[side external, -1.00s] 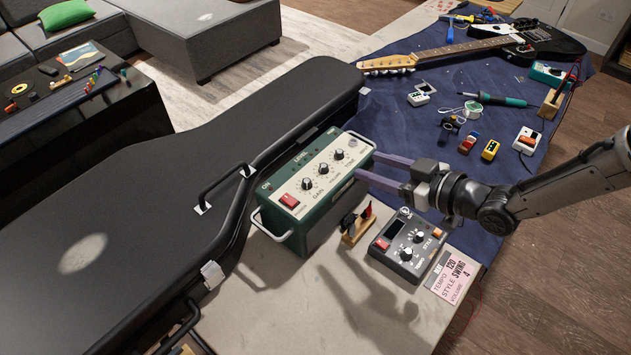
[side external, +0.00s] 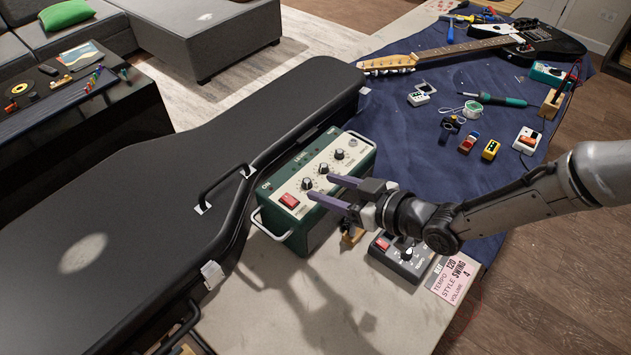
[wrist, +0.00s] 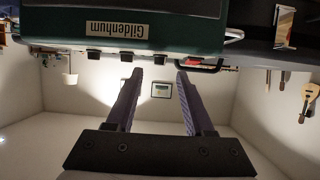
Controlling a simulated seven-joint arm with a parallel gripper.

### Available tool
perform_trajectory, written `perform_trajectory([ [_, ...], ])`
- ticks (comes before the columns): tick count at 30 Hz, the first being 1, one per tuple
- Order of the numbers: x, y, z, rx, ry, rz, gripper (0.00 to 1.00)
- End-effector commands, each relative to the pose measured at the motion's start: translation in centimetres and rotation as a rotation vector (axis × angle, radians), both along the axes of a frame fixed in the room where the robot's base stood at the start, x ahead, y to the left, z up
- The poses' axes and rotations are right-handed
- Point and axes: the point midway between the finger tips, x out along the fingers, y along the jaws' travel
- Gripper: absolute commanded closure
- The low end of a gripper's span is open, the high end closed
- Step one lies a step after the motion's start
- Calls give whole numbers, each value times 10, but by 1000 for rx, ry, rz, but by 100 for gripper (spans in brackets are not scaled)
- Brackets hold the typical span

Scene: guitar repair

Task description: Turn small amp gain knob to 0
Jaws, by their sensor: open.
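The small green amp (side external: 325,195) stands on the table beside the guitar case. Its cream panel carries three black knobs in a row and a red switch (side external: 289,201). The gain knob (side external: 307,183) is the one nearest the red switch; its pointer is too small to read. In the wrist view the amp is upside down. The gain knob (wrist: 158,59) lines up between the open fingers (wrist: 157,78), with a gap to the tips.
The black guitar case (side external: 150,190) lies along the amp's left side. A grey pedal (side external: 400,258) and a pink note card (side external: 452,277) lie at the right, below my arm. A small wooden stand is partly hidden under my gripper. Bare table is free in front.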

Motion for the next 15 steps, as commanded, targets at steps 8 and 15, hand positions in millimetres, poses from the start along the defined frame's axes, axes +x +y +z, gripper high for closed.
perform_trajectory([
  [8,22,21,-13,-1,1,0,47],
  [15,26,25,-15,-1,1,0,47],
])
